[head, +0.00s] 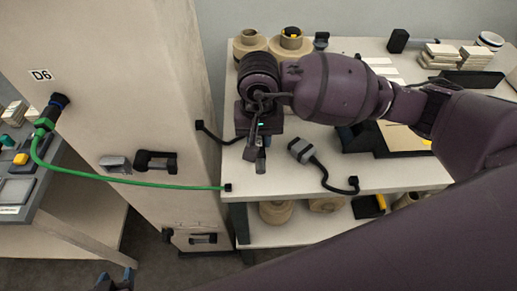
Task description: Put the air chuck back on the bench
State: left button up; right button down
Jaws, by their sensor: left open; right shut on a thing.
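My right gripper (256,154) is over the left part of the bench (288,184), pointing down. It is shut on a small dark thing, probably the air chuck, mostly hidden by the fingers. A short black hose (221,138) runs to it from a black block at the bench's left edge. I cannot tell whether the held thing touches the bench top. A grey-headed tool (301,150) on a black hose lies on the bench just right of the gripper. My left gripper (117,281) is open and low at the bottom edge, partly cut off, away from the bench.
A green hose (140,182) runs from the bench's front left corner to a green connector (45,122) at the panel port marked D6. Cardboard cores (249,42) stand at the back left. My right arm hides much of the bench. Bare top shows around the grey-headed tool.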

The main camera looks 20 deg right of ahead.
jog(key=shift+f, duration=2.5)
jog(key=shift+f, duration=0.2)
jog(key=c, duration=1.2)
grip_release()
jog(key=shift+c, duration=0.2)
jog(key=o, duration=0.3)
jog(key=shift+r, duration=0.1)
